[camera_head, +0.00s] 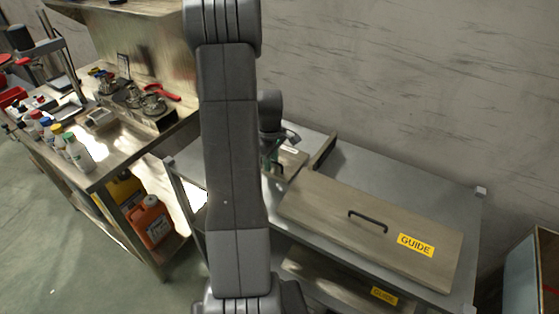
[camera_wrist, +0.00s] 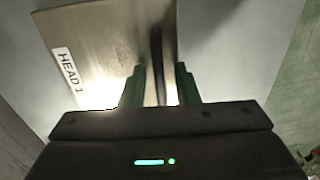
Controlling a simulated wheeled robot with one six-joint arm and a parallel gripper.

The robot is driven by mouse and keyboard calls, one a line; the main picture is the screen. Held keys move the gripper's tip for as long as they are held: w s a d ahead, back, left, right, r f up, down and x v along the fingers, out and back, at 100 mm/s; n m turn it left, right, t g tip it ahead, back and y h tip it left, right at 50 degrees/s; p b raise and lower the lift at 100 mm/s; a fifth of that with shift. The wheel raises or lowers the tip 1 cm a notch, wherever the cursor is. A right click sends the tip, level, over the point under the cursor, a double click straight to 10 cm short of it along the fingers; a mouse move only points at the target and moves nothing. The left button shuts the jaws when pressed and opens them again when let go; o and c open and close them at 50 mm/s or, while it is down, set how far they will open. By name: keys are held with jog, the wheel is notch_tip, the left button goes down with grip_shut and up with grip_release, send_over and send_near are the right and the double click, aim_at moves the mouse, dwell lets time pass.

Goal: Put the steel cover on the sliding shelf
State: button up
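A brushed-metal plate labelled HEAD 1 (camera_wrist: 100,50) with a dark bar handle (camera_wrist: 157,55) lies under my gripper in the wrist view. My gripper (camera_wrist: 160,80) is open, with one green finger on each side of the handle and a gap to both. Whether the fingers reach down around the bar, I cannot tell. In the head view my arm hides most of this plate; a corner shows (camera_head: 292,158). A long brushed panel with a black handle and a yellow GUIDE label (camera_head: 340,205) lies to its right on the grey table. No label names the steel cover or the sliding shelf.
The grey table (camera_head: 405,180) has bare room behind the GUIDE panel. A dark strip (camera_head: 324,151) stands between the plates. Below is another GUIDE-labelled surface (camera_head: 335,280). A workbench (camera_head: 115,160) at left carries bottles and tools, with an orange jug (camera_head: 151,222) beneath.

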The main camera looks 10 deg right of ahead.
grip_shut()
